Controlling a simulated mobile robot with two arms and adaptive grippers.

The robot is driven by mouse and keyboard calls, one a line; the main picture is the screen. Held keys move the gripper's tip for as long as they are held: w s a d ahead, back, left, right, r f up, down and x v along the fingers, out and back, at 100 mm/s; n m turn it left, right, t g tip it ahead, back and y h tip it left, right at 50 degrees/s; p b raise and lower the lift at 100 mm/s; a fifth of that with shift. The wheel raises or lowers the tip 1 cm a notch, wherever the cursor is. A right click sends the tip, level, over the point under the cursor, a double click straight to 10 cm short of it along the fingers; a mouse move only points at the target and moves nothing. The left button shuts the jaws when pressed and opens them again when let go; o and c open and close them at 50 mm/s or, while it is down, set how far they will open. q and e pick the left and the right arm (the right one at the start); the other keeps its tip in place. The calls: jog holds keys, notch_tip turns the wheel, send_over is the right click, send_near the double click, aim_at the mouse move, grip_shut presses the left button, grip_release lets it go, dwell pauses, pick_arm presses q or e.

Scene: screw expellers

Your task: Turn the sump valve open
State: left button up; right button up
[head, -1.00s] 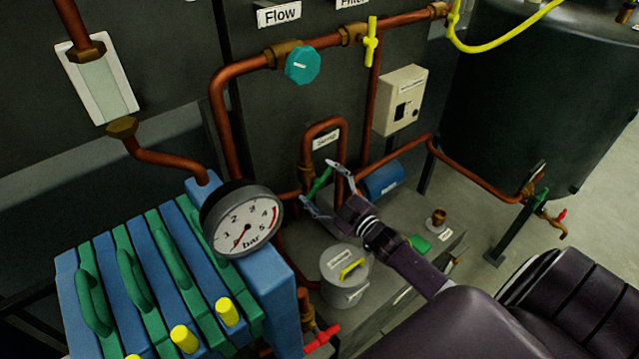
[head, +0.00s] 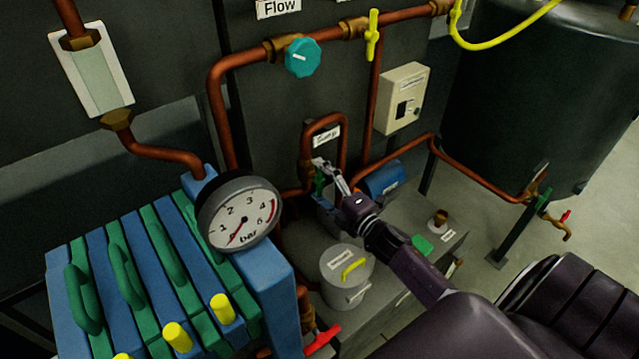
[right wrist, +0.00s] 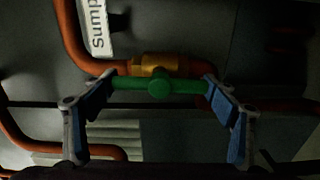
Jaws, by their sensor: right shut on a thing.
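The sump valve is a green bar handle (head: 319,184) on a brass body (head: 306,173) in the copper pipe, below the "Sump" label (head: 326,137). In the right wrist view the handle (right wrist: 160,88) lies level, roughly in line with the brass body (right wrist: 158,64) and its pipe. My right gripper (head: 323,180) is at the handle, with one finger at each end of the bar, as the right wrist view (right wrist: 161,90) shows. It is shut on the handle. In the head view the fingers partly hide the handle. My left gripper is not in view.
A pressure gauge (head: 239,215) and a blue and green plate stack (head: 262,290) stand left of my arm. A grey lidded pot (head: 345,285), a blue cylinder (head: 384,178) and copper pipes are close around. A dark tank (head: 520,100) stands at right.

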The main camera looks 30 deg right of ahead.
jog(key=shift+n, duration=0.4)
jog(key=o, duration=1.2)
jog(key=shift+c, duration=0.2)
jog(key=s, duration=1.2)
jog(key=shift+d, duration=0.45)
